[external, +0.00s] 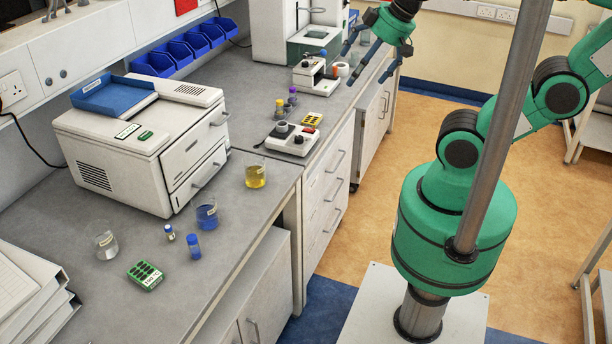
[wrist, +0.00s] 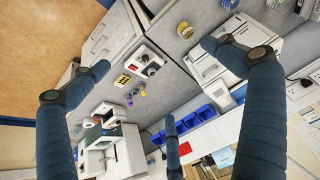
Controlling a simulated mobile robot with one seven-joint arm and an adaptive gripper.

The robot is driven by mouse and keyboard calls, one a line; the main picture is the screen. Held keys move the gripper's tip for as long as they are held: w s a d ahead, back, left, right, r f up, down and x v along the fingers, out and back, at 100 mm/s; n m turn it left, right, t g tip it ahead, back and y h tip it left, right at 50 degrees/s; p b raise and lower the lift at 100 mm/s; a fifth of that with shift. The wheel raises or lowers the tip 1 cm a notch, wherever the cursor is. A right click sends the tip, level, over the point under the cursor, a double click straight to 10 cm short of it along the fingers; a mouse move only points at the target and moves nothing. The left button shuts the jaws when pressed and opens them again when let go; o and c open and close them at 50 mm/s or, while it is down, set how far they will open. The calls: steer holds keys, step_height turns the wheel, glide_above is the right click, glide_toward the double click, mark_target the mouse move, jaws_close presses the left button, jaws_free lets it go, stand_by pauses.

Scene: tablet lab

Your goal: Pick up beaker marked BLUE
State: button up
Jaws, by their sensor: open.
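The beaker with blue liquid (external: 206,213) stands upright on the grey bench, in front of the white drawer machine; its label is too small to read for certain. A beaker with yellow liquid (external: 255,176) stands to its right and farther back, and it also shows in the wrist view (wrist: 184,30). A clear beaker (external: 105,244) stands to the left. My gripper (external: 366,62) is open and empty, high near the far end of the bench, well away from the blue beaker. In the wrist view its dark fingers (wrist: 158,78) are spread wide.
Blue-capped bottles (external: 193,246) and a green device (external: 146,275) stand close to the blue beaker. The white drawer machine (external: 150,140) rises behind it. A small white instrument (external: 291,138) and a microscope-like device (external: 318,72) stand farther along.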

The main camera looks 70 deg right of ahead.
steer(key=c, duration=0.6)
